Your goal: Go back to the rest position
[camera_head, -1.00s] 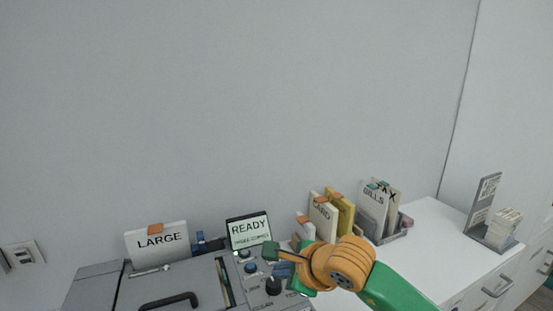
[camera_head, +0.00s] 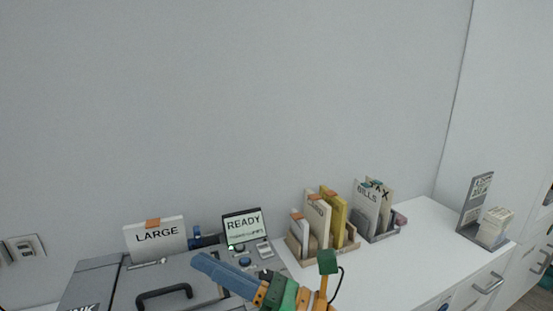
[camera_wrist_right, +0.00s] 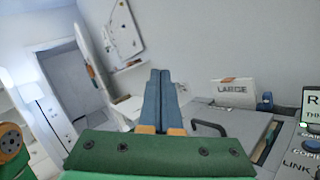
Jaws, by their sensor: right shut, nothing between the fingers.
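My right gripper (camera_head: 197,260) comes in from the bottom of the head view, its blue fingers pointing up and left over the lid of a grey machine (camera_head: 100,272). In the right wrist view its two fingers (camera_wrist_right: 161,76) lie together, shut and empty. The machine has a dark handle (camera_head: 165,293) on its lid and a small screen (camera_head: 244,227) reading READY. It also shows at the right of the wrist view (camera_wrist_right: 236,125). My left gripper is not in view.
A LARGE card (camera_head: 157,236) stands behind the machine. To the right are an organizer with card folders (camera_head: 316,216), a second with BILLS folders (camera_head: 369,206), and a grey stand with a paper stack (camera_head: 494,227). White desktop (camera_head: 400,262) between them is clear.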

